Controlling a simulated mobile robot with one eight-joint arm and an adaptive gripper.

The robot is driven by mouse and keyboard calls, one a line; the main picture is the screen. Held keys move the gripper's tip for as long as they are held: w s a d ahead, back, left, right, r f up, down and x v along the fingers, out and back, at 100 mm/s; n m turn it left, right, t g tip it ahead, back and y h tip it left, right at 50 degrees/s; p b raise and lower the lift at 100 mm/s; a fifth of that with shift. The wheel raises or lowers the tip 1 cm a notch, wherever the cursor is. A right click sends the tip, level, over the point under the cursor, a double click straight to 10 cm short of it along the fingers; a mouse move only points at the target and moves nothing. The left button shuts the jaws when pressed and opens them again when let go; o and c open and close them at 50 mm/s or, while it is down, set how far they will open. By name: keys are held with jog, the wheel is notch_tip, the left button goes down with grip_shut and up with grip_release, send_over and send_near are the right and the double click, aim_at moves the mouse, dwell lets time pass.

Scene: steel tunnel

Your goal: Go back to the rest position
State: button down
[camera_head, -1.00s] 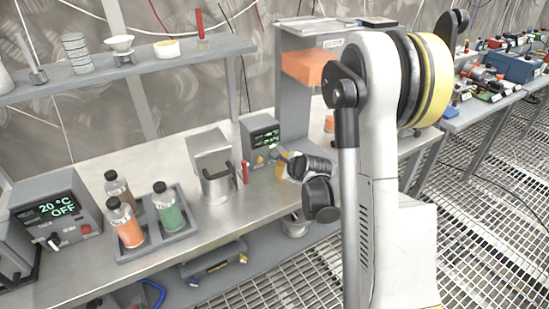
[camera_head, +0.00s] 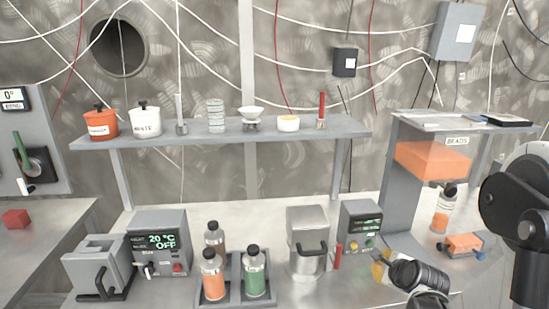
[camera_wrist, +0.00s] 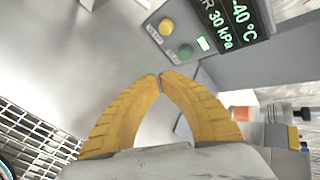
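My gripper (camera_head: 379,267) is at the right of the bench in the head view, close to the front of a grey controller box (camera_head: 360,226) with a lit display. In the wrist view its two ribbed yellow fingers (camera_wrist: 160,80) meet at the tips with nothing between them, so it is shut and empty. The controller with green text and yellow and green buttons (camera_wrist: 215,30) is just ahead of it in the wrist view. My arm fills the right edge of the head view.
A steel vessel (camera_head: 308,244), a tray (camera_head: 236,296) with orange and green bottles, and a 20 °C unit (camera_head: 160,243) stand left of my gripper. An orange bead bin (camera_head: 432,160) and a bottle (camera_head: 443,208) are to the right. A shelf (camera_head: 230,134) runs above.

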jog(key=s+a+r+n+g, duration=0.1)
jog(key=s+a+r+n, duration=0.4)
jog(key=a+r+n, duration=0.25)
jog(key=s+a+r+n+g, duration=0.1)
jog(key=s+a+n, duration=0.3)
jog(key=s+n, duration=0.4)
jog(key=s+a+r+n+g+y, duration=0.1)
jog(key=s+a+r+n, duration=0.3)
jog(key=s+n, duration=0.4)
jog(key=s+a, duration=0.1)
jog(key=s, duration=0.2)
jog(key=shift+r, duration=0.35)
